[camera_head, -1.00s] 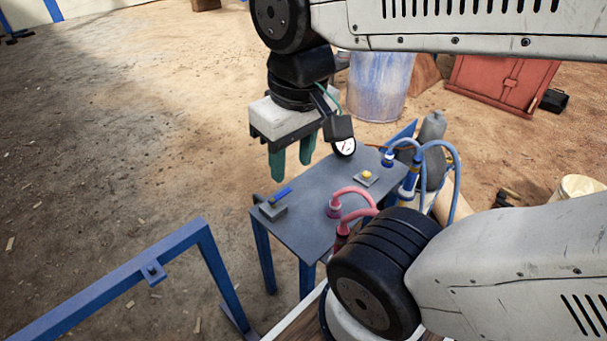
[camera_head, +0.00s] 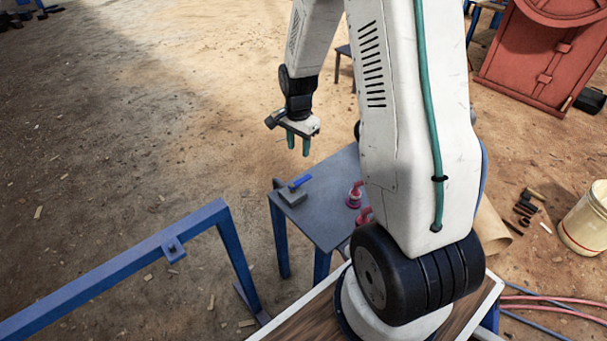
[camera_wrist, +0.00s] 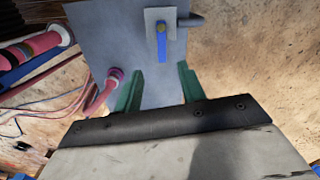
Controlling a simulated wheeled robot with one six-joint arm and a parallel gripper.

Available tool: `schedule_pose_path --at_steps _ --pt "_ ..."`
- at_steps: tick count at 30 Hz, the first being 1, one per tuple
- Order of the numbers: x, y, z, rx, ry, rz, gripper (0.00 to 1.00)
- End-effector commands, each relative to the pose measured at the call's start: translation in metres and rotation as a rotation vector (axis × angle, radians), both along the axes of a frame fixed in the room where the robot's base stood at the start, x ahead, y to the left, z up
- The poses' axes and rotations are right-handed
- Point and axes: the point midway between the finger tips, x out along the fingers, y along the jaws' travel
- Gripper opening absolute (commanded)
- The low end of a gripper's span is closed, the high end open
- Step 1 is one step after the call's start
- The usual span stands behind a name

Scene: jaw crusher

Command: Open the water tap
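The water tap's blue lever handle (camera_head: 300,181) sits on a small grey square block (camera_head: 293,197) at the left edge of the grey table. In the wrist view the blue handle (camera_wrist: 161,46) shows ahead, in line with the gap between my fingers, with its light plate (camera_wrist: 150,18) and a short dark pipe (camera_wrist: 191,20) to the right. My gripper (camera_head: 298,146) has two green fingers and hangs beyond the table's far left side, apart from the handle. In the wrist view my gripper (camera_wrist: 159,90) is open with nothing between the fingers.
The grey table (camera_head: 325,215) also bears red hose fittings (camera_head: 354,196) right of the tap; one fitting (camera_wrist: 113,75) shows left of my fingers in the wrist view. A blue rail (camera_head: 120,262) stands at front left. A white bucket (camera_head: 586,220) stands at right. The ground at left is open.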

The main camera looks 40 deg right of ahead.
Motion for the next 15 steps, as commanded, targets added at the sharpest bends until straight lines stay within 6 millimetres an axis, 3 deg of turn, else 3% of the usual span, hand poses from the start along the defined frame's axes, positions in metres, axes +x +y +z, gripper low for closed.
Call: schedule_pose_path --at_steps 1,3,15 --pt "0.002 -0.008 -0.020 0.004 0.010 -0.049 0.40" --pt "0.004 -0.015 -0.039 0.006 0.013 -0.103 0.40" --pt "0.006 -0.024 -0.093 0.007 0.016 -0.181 0.40"
